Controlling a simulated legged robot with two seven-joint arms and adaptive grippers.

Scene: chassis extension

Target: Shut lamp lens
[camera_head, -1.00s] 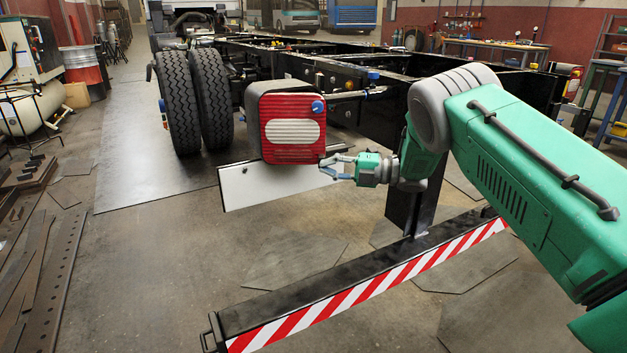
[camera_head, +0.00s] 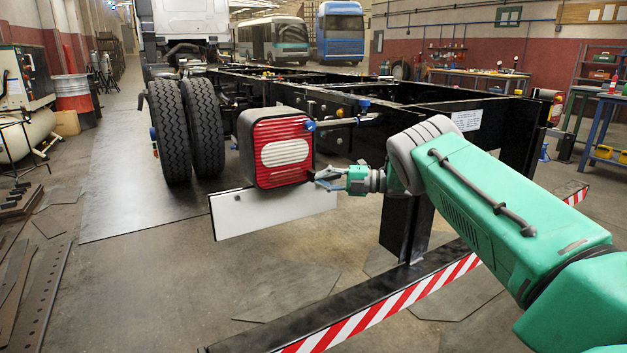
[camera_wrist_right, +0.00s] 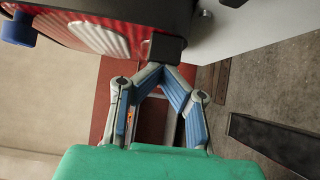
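The lamp (camera_head: 256,168) is a dark box with a red ribbed lens (camera_head: 283,130) and a pale oval in its middle. The lens lies against the front of the box; I see no clear gap. A blue knob (camera_head: 309,125) sits at its upper right. My right gripper (camera_head: 318,178) is at the lamp's lower right corner. In the right wrist view its fingers (camera_wrist_right: 164,68) come together right at a black tab (camera_wrist_right: 167,48) on the lens edge (camera_wrist_right: 110,40). The tab hides the very tips; I cannot tell whether they grip it. My left gripper is out of view.
A white plate (camera_head: 270,210) hangs just below the lamp. The black chassis frame (camera_head: 415,105) runs behind, with a red-and-white striped bar (camera_head: 390,310) low in front. Tyres (camera_head: 188,130) stand to the left. The floor at lower left is partly clear, with metal strips.

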